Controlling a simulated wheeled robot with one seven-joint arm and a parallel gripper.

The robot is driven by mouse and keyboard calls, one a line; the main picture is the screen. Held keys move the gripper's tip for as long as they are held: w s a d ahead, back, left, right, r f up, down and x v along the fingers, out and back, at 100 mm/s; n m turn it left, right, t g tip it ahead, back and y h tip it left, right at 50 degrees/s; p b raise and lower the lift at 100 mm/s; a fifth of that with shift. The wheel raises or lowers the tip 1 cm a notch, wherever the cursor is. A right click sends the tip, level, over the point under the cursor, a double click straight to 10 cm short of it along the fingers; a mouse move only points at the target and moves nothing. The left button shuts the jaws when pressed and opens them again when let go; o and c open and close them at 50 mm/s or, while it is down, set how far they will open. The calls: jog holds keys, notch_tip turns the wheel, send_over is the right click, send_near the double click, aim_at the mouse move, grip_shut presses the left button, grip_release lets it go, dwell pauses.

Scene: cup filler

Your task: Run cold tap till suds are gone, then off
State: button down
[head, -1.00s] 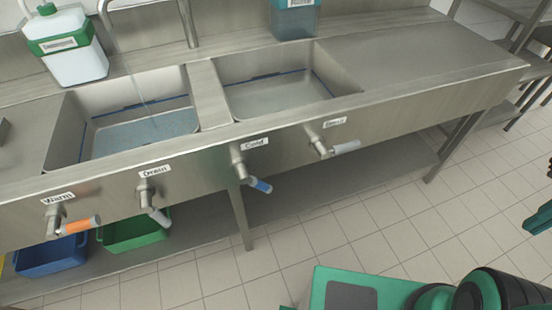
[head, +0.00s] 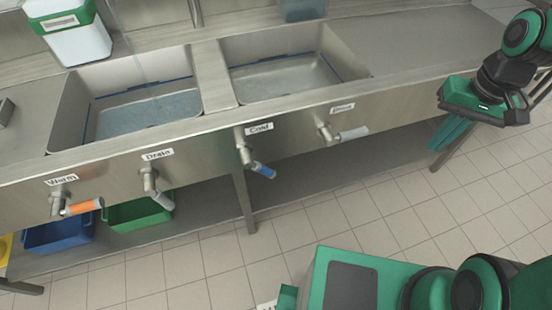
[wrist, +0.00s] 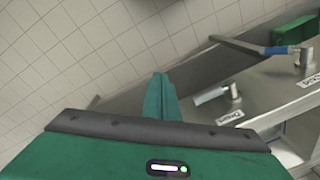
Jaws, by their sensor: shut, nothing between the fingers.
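The cold tap (head: 262,169) has a blue lever angled down to the right under its "Cold" label; its blue lever also shows in the wrist view (wrist: 280,50). The left basin (head: 150,112) holds shallow, bluish-grey, speckled water; I cannot clearly tell suds from ripples. A faint thin stream seems to fall into it. The right basin (head: 285,75) looks nearly empty. My gripper (head: 445,150) is shut and empty in front of the counter's right part, right of the white-levered tap (head: 350,133) and well apart from the cold tap. Its green fingers (wrist: 162,98) show in the wrist view.
The warm tap (head: 82,206) has an orange lever, and the drain tap (head: 160,198) a pale one. A blue bin (head: 58,235) and a green bin (head: 138,213) sit on the shelf below. Tiled floor in front is clear.

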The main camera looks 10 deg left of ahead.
jog(key=w+a+f+n+y, duration=0.1)
jog(key=a+f, duration=0.1)
jog(key=a, duration=0.4)
jog(key=w+a+f+n+y, duration=0.1)
jog(key=w+a+f, duration=0.1)
jog(key=a, duration=0.4)
jog(key=n+g+y, duration=0.2)
jog(key=y, duration=0.1)
send_near(268, 169)
jog(key=shift+x, duration=3)
jog(key=shift+w, duration=0.15)
